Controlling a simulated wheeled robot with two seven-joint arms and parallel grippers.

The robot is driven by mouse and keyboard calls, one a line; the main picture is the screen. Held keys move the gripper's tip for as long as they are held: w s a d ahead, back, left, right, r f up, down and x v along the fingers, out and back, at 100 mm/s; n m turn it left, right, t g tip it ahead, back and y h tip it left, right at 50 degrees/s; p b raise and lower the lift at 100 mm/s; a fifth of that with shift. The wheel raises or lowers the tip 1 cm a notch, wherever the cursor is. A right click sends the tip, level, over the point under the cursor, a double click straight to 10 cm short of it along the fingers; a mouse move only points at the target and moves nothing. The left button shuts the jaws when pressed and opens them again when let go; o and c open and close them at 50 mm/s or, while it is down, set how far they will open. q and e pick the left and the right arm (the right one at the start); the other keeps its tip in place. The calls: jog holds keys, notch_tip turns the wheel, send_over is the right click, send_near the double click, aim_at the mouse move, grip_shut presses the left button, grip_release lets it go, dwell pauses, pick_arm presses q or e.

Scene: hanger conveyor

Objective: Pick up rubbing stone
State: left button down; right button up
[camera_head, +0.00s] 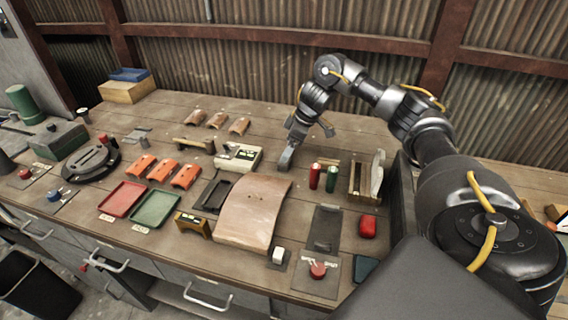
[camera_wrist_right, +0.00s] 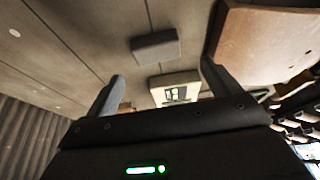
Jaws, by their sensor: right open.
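A grey rectangular block, which looks like the rubbing stone (camera_wrist_right: 156,46), lies flat on the wooden table in the right wrist view. In the head view it is hidden or cannot be told apart from the grey finger beside it. My right gripper (camera_head: 307,148) is low over the table, behind the curved tan panel, in the head view. In the wrist view its two fingers (camera_wrist_right: 163,74) are spread wide with nothing between them, and the block appears apart from them. My left gripper is not in view.
The curved panel (camera_head: 254,212) is close to the right gripper, with a white device (camera_head: 238,157) to its left. Red (camera_head: 315,176) and green (camera_head: 332,178) cylinders and a wooden rack (camera_head: 365,188) stand at its right. Table behind the gripper is clear.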

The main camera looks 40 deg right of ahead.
aim_at(280, 167)
jog(key=shift+s+f, duration=0.15)
jog(key=shift+f, duration=0.1)
jog(key=x, duration=0.4)
jog(key=shift+d+f+p, duration=0.3)
jog(key=shift+f+p, duration=0.1)
jog(key=shift+c, duration=0.7)
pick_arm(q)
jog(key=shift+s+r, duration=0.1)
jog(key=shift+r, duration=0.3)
pick_arm(e)
jog(key=c, duration=1)
jog(key=shift+r, duration=0.1)
